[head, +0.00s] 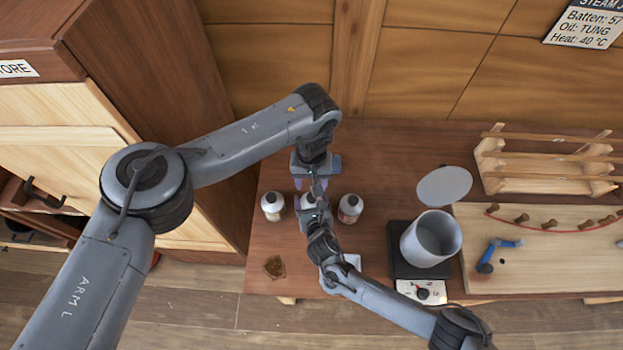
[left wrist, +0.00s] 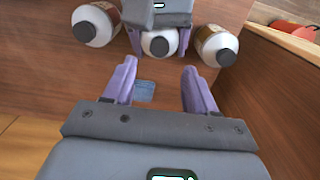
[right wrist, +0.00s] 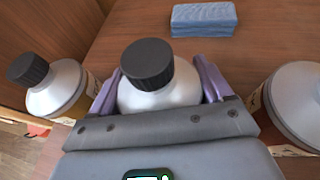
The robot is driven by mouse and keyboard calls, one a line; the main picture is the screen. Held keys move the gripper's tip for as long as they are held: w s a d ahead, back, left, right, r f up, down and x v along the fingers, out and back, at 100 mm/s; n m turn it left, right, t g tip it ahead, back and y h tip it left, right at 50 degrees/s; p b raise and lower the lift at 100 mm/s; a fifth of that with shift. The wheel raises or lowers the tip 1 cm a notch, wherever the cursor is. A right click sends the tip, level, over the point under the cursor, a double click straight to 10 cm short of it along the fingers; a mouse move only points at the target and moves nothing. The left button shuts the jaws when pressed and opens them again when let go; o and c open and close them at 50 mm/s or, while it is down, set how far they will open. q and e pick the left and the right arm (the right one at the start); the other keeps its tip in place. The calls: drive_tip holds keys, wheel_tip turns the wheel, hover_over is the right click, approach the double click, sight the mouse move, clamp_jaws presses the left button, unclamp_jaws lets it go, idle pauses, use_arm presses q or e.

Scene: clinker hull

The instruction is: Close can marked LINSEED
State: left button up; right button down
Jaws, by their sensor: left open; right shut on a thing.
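Three pale cans with black caps stand in a row on the table: a left can (head: 272,206), a middle can (right wrist: 158,95) and a right can (head: 350,208). No label is readable, so I cannot tell which is LINSEED. My right gripper (right wrist: 155,82) is shut around the middle can's body. That can is upright, its black cap (right wrist: 147,64) on its neck; I cannot tell how tight. My left gripper (left wrist: 160,78) is open and empty, its purple fingers pointing toward the middle can from the wall side, apart from its cap. In the head view, my arms partly hide the middle can.
A blue block (right wrist: 203,20) lies behind the cans, beneath my left gripper. A grey pot (head: 430,240) on a dark heater, a grey disc (head: 444,186), a wooden rack (head: 545,168) and a pegged board are at right. A brown patch (head: 274,267) lies at front left.

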sight(312, 197)
idle(0.4)
use_arm(q)
drive_tip(key=shift+f, duration=3.95)
clamp_jaws()
drive_tip(key=shift+m, duration=1.6)
